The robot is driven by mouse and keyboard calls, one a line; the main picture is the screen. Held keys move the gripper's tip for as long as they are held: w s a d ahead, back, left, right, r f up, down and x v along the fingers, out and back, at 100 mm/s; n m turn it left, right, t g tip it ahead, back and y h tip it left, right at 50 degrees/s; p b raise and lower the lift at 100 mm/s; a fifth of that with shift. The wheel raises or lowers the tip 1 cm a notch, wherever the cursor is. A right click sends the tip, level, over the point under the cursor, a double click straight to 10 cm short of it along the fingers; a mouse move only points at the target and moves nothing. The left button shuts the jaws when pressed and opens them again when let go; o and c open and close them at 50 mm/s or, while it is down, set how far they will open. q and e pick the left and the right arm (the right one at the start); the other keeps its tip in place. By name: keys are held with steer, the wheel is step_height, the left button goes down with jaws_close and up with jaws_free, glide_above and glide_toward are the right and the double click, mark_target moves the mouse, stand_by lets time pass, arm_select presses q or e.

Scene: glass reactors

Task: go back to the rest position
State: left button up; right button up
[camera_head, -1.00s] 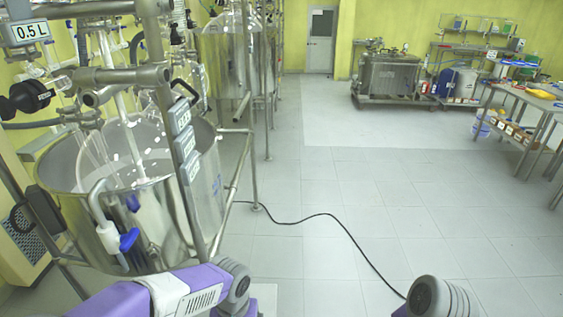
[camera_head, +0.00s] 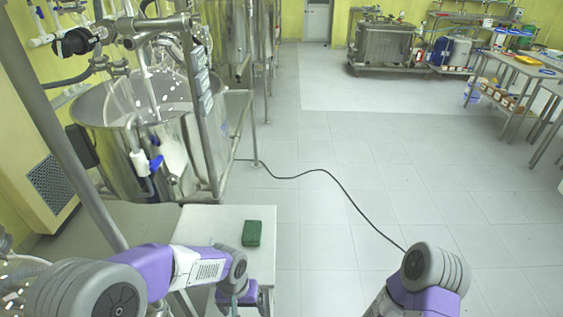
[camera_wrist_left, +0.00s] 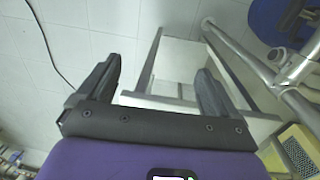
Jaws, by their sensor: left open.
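My left gripper (camera_head: 240,297) hangs at the end of my purple and grey left arm, low in the head view, in front of the small white table. In the left wrist view the left gripper (camera_wrist_left: 157,75) has its two dark fingers wide apart with nothing between them. Behind the fingers are the table's legs and the tiled floor. My right arm (camera_head: 425,275) shows only in part at the bottom right of the head view. Its gripper is out of view.
A green block (camera_head: 252,233) lies on the small white table (camera_head: 210,218). A steel reactor vessel (camera_head: 185,150) in a metal frame stands at the left. A black cable (camera_head: 345,187) crosses the otherwise clear floor. Steel benches (camera_head: 520,75) stand at the far right.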

arm_select(q)
steer(key=s+f+n+h, duration=0.1)
steer(key=s+f, duration=0.2)
steer(key=f, duration=0.4)
steer(key=s+f+n+h, duration=0.1)
steer(key=s+f, duration=0.3)
steer(key=f, duration=0.2)
steer(key=s+f+n+t+h, duration=0.1)
steer(key=s+f, duration=0.2)
steer(key=f, duration=0.4)
steer(key=shift+s+f, duration=0.25)
steer(key=shift+f, duration=0.1)
steer(key=shift+o, duration=0.6)
steer(key=shift+w+r, duration=0.1)
